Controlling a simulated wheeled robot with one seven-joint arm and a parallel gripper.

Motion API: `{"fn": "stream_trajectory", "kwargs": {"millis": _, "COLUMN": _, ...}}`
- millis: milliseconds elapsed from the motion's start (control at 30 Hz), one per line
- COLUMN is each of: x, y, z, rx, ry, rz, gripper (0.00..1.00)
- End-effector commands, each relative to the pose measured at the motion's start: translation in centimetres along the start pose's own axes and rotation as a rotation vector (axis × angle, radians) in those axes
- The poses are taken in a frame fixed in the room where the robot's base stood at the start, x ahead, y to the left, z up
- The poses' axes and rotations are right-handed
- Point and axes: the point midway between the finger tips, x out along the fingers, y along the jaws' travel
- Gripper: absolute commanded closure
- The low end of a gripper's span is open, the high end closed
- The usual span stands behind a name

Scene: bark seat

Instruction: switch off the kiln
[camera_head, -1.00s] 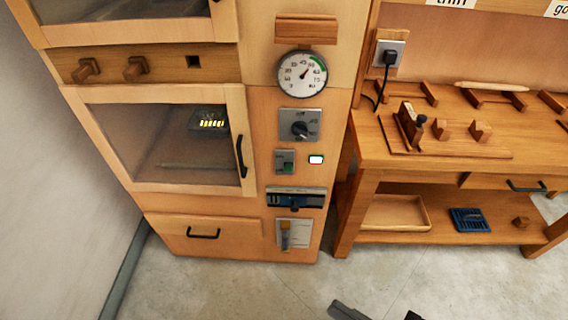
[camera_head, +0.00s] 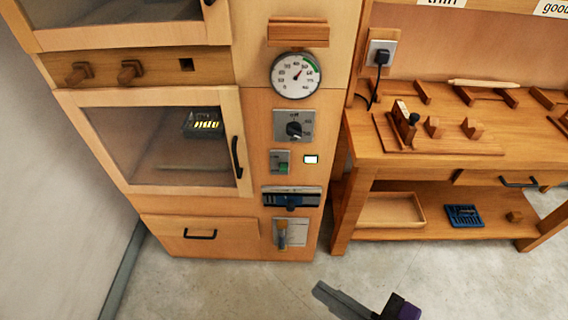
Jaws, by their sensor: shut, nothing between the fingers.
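The kiln (camera_head: 262,200) is a tall wooden cabinet at the left, with a windowed door (camera_head: 160,145) that is shut and has a black handle. Its right-hand panel carries a round dial gauge (camera_head: 296,75), a grey plate with a black rotary knob (camera_head: 294,130), a small switch with a green part (camera_head: 281,164) and a lit white-green lamp (camera_head: 311,159). My gripper (camera_head: 322,290) is low in front of the panel, over the floor, shut, empty and touching nothing.
A wooden workbench (camera_head: 430,165) stands to the right, with a wooden jig (camera_head: 404,118) on top and a tray (camera_head: 390,210) and blue rack (camera_head: 463,215) on its shelf. A plug (camera_head: 380,57) sits in a wall socket. The floor in front is clear.

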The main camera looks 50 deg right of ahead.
Motion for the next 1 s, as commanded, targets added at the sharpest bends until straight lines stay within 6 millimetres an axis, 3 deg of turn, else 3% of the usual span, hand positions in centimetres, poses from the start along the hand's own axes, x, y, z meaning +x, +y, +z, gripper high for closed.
{"fn": "stream_trajectory", "kwargs": {"millis": 100, "x": 2.8, "y": 0.3, "z": -2.9, "rx": -0.009, "ry": 0.091, "rz": 0.014, "gripper": 1.00}}
{"fn": "stream_trajectory", "kwargs": {"millis": 200, "x": 5.2, "y": 0.7, "z": -4.3, "rx": -0.025, "ry": 0.135, "rz": 0.026, "gripper": 1.00}}
{"fn": "stream_trajectory", "kwargs": {"millis": 567, "x": 14.4, "y": 3.0, "z": -7.6, "rx": -0.052, "ry": 0.151, "rz": 0.088, "gripper": 1.00}}
{"fn": "stream_trajectory", "kwargs": {"millis": 1000, "x": 25.3, "y": 9.3, "z": -11.6, "rx": -0.001, "ry": 0.018, "rz": 0.262, "gripper": 1.00}}
